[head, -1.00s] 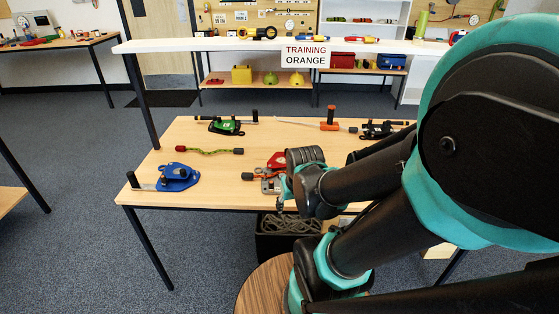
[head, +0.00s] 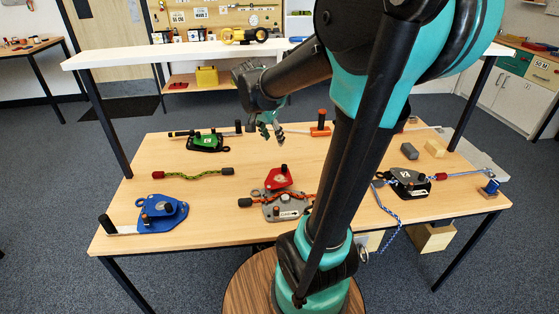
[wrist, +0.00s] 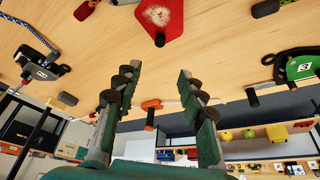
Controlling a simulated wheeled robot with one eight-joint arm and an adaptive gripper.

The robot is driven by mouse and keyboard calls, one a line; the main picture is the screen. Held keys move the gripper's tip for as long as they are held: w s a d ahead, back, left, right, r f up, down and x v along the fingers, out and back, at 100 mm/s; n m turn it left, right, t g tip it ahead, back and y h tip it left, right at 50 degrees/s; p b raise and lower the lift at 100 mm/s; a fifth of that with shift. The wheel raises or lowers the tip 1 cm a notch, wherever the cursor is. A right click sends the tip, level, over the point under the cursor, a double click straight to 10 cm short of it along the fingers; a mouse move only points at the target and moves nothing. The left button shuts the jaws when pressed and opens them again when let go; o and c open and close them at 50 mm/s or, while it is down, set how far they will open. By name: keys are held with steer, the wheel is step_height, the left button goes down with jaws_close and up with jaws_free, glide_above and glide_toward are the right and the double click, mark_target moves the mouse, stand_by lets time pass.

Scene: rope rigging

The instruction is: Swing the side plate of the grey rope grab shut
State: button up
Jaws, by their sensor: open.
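The grey rope grab (head: 289,211) lies on the wooden table in the middle front. Its red side plate (head: 278,178) with a black knob is swung away from the grey body, toward the back. A red-patterned rope with black ends (head: 265,200) lies across the grey body. My arm hides part of the grab's right side. My gripper (head: 271,131) is open and empty, above the table behind the grab. In the wrist view my gripper (wrist: 160,85) has its fingers spread, and the red plate (wrist: 158,18) shows at the top, apart from them.
A blue device (head: 160,212), a green device (head: 207,142) and a black device (head: 410,180) with a blue rope (head: 386,207) lie around. An orange-handled tool (head: 320,128) lies near my gripper. A white shelf (head: 190,48) spans behind the table. The left middle holds a short green rope (head: 190,174).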

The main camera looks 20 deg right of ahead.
mark_target(284, 166)
steer(key=x, duration=1.7)
steer(key=shift+s+a+f, duration=0.1)
steer(key=shift+s+f, duration=0.05)
steer(key=shift+c, duration=0.3)
jaws_close()
